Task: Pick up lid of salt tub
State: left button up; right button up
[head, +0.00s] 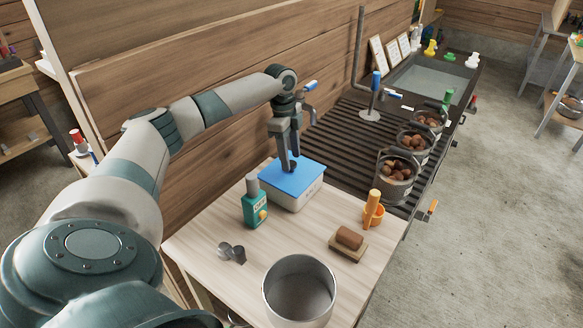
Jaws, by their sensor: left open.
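The salt tub (296,200) is a pale box on the light wooden table, close to the plank wall. Its flat blue lid (307,176) sits on top of it. My left gripper (289,164) points down over the lid, with its open fingers at a small dark knob near the lid's middle. The fingers cover part of the knob, and I cannot tell whether they touch it. My right gripper does not show.
A green bottle (255,208) stands just left of the tub. Buckets of chestnuts (396,183) stand on the dark slatted rack behind.

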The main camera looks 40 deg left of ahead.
pick_arm(q)
jog(key=shift+f, duration=0.6)
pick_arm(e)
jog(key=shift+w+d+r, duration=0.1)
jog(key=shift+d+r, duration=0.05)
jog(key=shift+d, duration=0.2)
pick_arm(q)
grip_shut()
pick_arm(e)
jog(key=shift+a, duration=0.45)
